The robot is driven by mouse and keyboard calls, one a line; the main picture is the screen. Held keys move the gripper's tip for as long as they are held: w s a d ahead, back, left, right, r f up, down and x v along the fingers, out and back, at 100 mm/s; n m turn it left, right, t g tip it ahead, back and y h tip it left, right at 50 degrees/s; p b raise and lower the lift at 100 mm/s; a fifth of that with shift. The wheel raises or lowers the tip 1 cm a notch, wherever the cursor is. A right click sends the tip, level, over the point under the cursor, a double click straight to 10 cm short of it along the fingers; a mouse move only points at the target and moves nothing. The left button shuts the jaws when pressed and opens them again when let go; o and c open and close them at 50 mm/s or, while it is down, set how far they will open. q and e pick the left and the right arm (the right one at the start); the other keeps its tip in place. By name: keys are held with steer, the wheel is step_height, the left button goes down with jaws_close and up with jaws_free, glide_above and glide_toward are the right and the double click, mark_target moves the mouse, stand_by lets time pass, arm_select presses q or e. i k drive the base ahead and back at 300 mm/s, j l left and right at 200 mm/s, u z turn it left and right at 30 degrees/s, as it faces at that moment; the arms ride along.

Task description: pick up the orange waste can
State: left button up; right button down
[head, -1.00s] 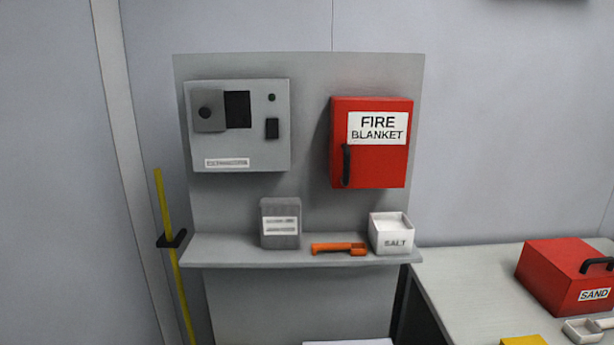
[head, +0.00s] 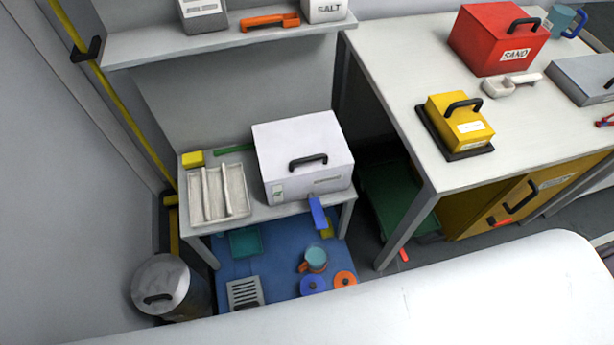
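I see no can that is clearly orange. A round can with a grey lid and a dark handle (head: 161,285) stands on the floor at the lower left of the head view, beside the wall. Its body is mostly hidden below the lid and looks dark grey. Neither of my grippers is in view.
A low table (head: 262,213) holds a white box (head: 303,160) and a divided tray (head: 217,192). Below lie a blue mat (head: 285,262), a mug (head: 315,260) and an orange disc (head: 345,281). A workbench (head: 400,75) at right carries a red sand box (head: 497,40) and a yellow box (head: 460,122).

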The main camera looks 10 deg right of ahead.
mark_target(316, 255)
steer(key=k+j, duration=0.15)
steer(key=k, duration=0.25)
steer(key=k+j, duration=0.2)
steer(key=k, duration=0.2)
steer(key=k+j, duration=0.15)
steer(key=k, duration=0.3)
steer(key=k+j, duration=0.15)
steer(key=k, duration=0.25)
